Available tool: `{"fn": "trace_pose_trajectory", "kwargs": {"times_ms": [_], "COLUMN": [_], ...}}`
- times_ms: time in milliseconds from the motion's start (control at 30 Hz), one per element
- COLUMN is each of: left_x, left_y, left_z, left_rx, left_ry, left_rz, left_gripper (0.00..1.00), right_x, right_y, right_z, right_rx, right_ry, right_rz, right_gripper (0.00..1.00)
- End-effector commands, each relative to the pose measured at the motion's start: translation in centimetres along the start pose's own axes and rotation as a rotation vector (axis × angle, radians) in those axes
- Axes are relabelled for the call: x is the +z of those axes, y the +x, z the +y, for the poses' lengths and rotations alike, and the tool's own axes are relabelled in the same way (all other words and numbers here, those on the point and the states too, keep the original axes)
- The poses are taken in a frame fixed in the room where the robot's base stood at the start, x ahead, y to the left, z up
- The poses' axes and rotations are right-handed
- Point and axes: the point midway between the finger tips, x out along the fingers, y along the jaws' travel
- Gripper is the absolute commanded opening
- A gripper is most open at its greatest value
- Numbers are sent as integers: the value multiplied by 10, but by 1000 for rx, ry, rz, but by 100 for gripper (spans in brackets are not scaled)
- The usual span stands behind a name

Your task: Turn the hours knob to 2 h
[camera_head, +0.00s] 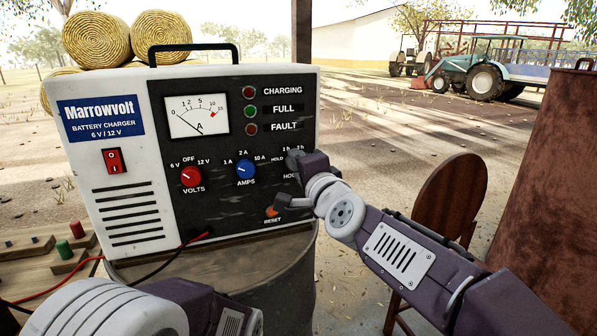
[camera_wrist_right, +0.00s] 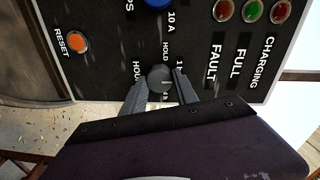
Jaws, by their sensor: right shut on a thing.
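The battery charger (camera_head: 225,95) stands upright on a drum, its black panel facing me. The dark grey hours knob (camera_wrist_right: 158,77) shows in the right wrist view, between the two fingers of my right gripper (camera_wrist_right: 157,86), which is shut on it. A short light mark on the knob points roughly towards the panel's top; its exact setting is unclear. HOLD and part of 1 h show beside it, while the other marks are partly covered.
Left of the hours knob are the blue amps knob (camera_head: 245,172) and red volts knob (camera_head: 191,177). The orange reset button (camera_head: 273,211) is just below my right gripper. Red and black cables leave the charger's lower front. A rusty barrel (camera_head: 550,190) stands at right.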

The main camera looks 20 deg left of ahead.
Motion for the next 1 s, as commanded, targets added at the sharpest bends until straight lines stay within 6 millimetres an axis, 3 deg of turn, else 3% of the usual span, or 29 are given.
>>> {"fn": "trace_pose_trajectory", "kwargs": {"times_ms": [500, 1000], "left_x": [2, 2], "left_y": [14, 17], "left_z": [0, 0], "left_rx": [0, 0], "left_ry": [0, 0], "left_rz": [0, 0], "left_gripper": [36, 36], "right_x": [0, 0], "right_y": [0, 0], "right_z": [2, 2], "right_rx": [3, 4], "right_ry": [357, 449], "right_rz": [-23, -27], "right_gripper": [0, 0]}}
